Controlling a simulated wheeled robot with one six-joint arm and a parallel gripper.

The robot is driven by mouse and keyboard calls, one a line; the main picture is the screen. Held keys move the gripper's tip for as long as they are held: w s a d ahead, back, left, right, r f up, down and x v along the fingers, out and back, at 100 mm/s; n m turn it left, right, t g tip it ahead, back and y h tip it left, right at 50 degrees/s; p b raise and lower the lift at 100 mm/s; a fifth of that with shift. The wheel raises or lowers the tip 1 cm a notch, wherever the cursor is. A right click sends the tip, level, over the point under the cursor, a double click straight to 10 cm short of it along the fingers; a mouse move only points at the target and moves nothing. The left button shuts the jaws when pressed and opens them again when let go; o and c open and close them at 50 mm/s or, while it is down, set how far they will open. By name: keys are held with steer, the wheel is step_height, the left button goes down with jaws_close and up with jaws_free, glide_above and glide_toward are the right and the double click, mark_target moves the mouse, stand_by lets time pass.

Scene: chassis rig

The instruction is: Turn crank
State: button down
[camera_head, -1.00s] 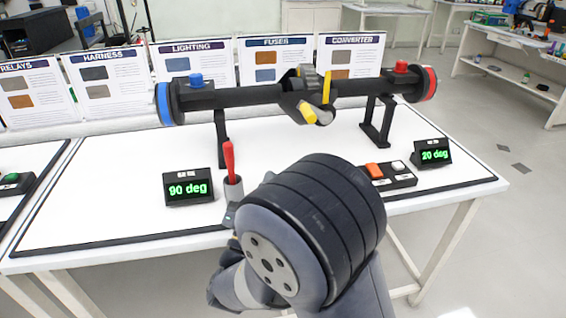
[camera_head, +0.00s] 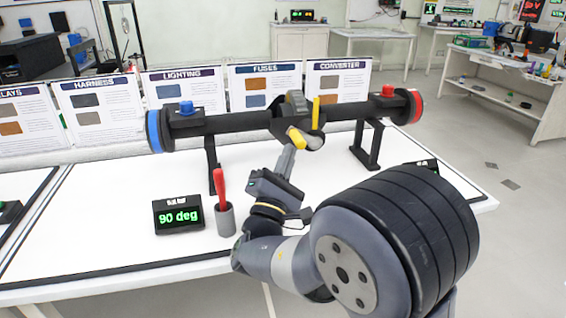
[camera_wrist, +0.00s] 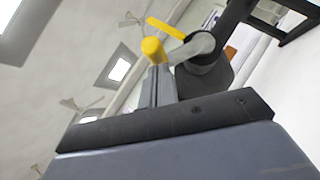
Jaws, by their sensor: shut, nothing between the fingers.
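The crank (camera_head: 315,141) is a short grey arm on the middle of a black horizontal shaft, with a yellow handle (camera_head: 297,138) sticking out toward me. The yellow handle (camera_wrist: 152,50) also shows in the wrist view, just past my fingertips. A yellow pointer (camera_head: 316,112) stands upright at the hub. My gripper (camera_head: 288,155) is shut and empty, its fingertips just below the handle. I cannot tell whether they touch it. The left display (camera_head: 178,214) reads "90 deg". The right display (camera_head: 425,164) is mostly hidden behind my arm.
The shaft has a blue disc (camera_head: 153,131) at left and a red disc (camera_head: 414,106) at right, on black stands. A red-handled tool sits in a grey cup (camera_head: 225,220) left of my arm. Info boards (camera_head: 265,88) line the back. The white tabletop (camera_head: 110,215) is clear at left.

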steer(key=shift+w+d+r+m+g+h, duration=0.1)
steer(key=shift+d+r+m+g+h, duration=0.2)
steer(key=shift+r+m+g+h, duration=0.45)
steer(key=shift+y, duration=0.25)
